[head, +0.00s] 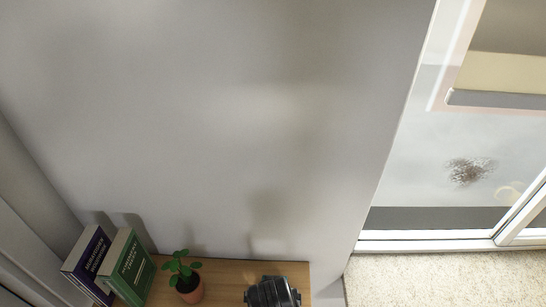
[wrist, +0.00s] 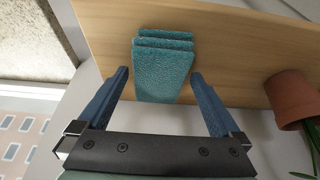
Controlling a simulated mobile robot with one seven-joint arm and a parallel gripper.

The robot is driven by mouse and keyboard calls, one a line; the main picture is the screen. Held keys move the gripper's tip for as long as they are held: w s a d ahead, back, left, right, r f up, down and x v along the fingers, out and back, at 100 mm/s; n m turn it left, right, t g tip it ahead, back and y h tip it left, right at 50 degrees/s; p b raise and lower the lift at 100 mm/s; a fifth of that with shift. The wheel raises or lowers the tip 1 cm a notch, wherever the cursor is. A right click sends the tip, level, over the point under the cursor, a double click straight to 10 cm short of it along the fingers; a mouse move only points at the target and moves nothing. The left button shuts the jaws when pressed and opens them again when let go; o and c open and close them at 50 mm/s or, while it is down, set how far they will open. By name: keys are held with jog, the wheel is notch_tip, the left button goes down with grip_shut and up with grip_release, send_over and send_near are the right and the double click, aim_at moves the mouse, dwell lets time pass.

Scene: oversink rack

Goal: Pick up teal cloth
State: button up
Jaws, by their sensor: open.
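The teal cloth (wrist: 160,75) looks like a folded stack of layers on a wooden surface in the wrist view. My gripper (wrist: 159,82) is open in the wrist view, with one blue finger on each side of the cloth's near end. I see a gap between each finger and the cloth, and I cannot tell how far above or before it the fingers are. In the head view, a dark part of my arm (head: 272,292) shows at the bottom edge over the wooden surface, and the cloth is not visible there.
A potted plant (head: 187,281) stands on the wooden surface (head: 225,272); its terracotta pot (wrist: 292,98) is right of my gripper in the wrist view. A purple book (head: 87,262) and a green book (head: 128,266) stand at the left end. A wall rises behind; a window is at right.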

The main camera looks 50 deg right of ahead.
jog(key=shift+f, duration=0.2)
dwell(0.6)
jog(key=c, duration=1.3)
notch_tip(320, 180, up, 10)
jog(key=shift+r+b, duration=0.25)
jog(key=shift+b, duration=0.85)
